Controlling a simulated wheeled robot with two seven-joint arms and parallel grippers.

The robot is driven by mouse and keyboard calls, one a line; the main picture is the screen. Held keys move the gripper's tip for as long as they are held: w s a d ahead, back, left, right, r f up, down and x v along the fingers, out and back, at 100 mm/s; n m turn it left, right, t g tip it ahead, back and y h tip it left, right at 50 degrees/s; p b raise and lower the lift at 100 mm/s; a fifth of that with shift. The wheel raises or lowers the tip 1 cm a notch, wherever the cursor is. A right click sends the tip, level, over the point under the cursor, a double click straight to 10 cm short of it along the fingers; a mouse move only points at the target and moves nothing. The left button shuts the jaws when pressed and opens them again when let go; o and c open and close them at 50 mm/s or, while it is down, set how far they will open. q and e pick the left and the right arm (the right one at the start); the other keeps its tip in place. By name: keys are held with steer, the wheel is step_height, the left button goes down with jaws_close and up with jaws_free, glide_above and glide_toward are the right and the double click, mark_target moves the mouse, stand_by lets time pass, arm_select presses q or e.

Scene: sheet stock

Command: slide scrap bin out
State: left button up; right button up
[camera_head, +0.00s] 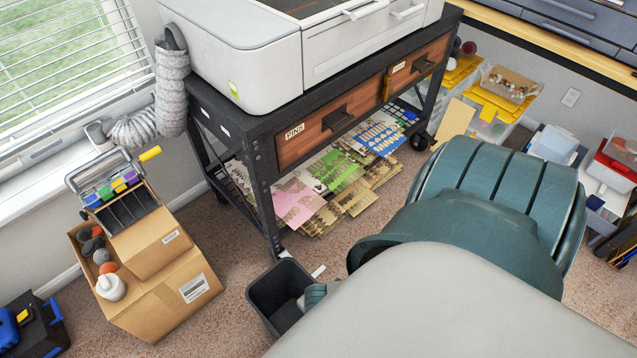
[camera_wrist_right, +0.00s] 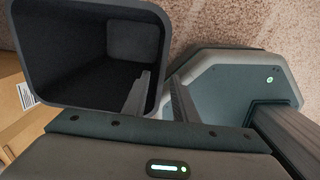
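The scrap bin (camera_head: 263,289), dark grey and open-topped, stands on the carpet in front of the cart's near leg. In the right wrist view the scrap bin (camera_wrist_right: 85,98) fills the upper left, and its inside looks empty. My right gripper (camera_wrist_right: 160,88) has one finger inside the bin and one outside, close together, with the bin's side wall between them. In the head view my right arm hides most of that gripper and the bin's right side. My left gripper is in neither view.
The black cart (camera_head: 268,205) with a printer on top and sheet scraps on its lower shelf stands behind the bin. A cardboard box (camera_head: 160,290) stands to the left, with carpet between. My right arm covers the lower right.

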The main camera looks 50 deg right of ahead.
step_height(320, 180, up, 3)
steer(key=shift+r, duration=0.15)
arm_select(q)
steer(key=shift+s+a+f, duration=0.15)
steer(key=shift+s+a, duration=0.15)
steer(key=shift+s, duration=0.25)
arm_select(e)
steer(key=shift+r, duration=0.3)
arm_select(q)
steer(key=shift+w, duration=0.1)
arm_select(e)
steer(key=shift+s, duration=0.1)
